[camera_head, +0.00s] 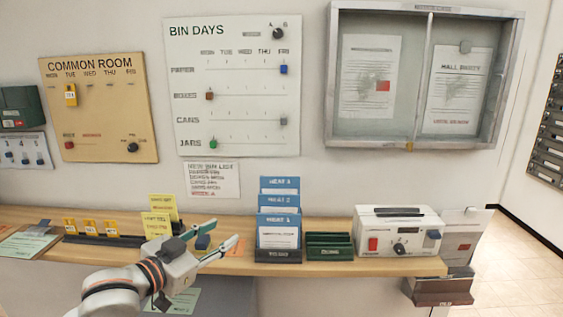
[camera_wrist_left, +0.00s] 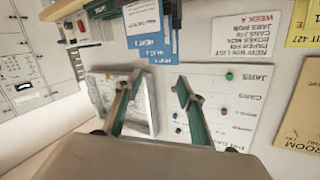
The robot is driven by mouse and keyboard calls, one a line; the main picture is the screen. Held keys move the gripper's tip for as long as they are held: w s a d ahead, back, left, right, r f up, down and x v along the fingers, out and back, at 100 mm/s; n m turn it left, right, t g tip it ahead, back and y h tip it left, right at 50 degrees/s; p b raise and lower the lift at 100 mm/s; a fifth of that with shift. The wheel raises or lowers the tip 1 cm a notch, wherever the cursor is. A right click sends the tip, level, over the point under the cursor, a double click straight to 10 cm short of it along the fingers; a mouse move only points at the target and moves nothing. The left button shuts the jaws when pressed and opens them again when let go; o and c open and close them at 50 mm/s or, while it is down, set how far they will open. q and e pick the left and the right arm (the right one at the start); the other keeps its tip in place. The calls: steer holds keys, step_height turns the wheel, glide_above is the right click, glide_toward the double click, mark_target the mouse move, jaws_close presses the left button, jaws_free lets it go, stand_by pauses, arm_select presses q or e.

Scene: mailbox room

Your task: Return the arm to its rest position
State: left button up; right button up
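My left arm (camera_head: 133,283) reaches in from the bottom left of the head view, over the front of the wooden shelf. Its left gripper (camera_head: 226,231) is open, its two green-lined fingers apart and pointing right. Nothing shows between the fingers. The left wrist view also shows the open gripper (camera_wrist_left: 159,85), with the wall boards appearing upside down beyond it. My right gripper is in neither view.
The wooden shelf (camera_head: 335,265) carries yellow tags (camera_head: 88,227), a blue card stand (camera_head: 279,213), a green tray (camera_head: 329,245) and a white box (camera_head: 398,231). The BIN DAYS board (camera_head: 235,85), COMMON ROOM board (camera_head: 98,110) and glass notice case (camera_head: 420,75) hang above. Open floor (camera_head: 520,260) lies right.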

arm_select(q)
steer(key=s+a+f+n+y, duration=0.1)
steer(key=s+f, duration=0.1)
steer(key=f, duration=0.6)
steer(key=s+a+f+n+y, duration=0.1)
steer(key=s+f, duration=0.2)
steer(key=f, duration=0.5)
steer(key=s+a+f+n+g+y, duration=0.1)
steer(key=s+f, duration=1)
steer(key=f, duration=0.1)
steer(key=s+a+f+n+g+y, duration=0.1)
steer(key=s+a+f+g+y, duration=0.1)
steer(key=s+f, duration=0.9)
steer(key=shift+s+a+f+n+g, duration=0.3)
steer(key=shift+s+f+n, duration=0.1)
steer(key=shift+f, duration=0.4)
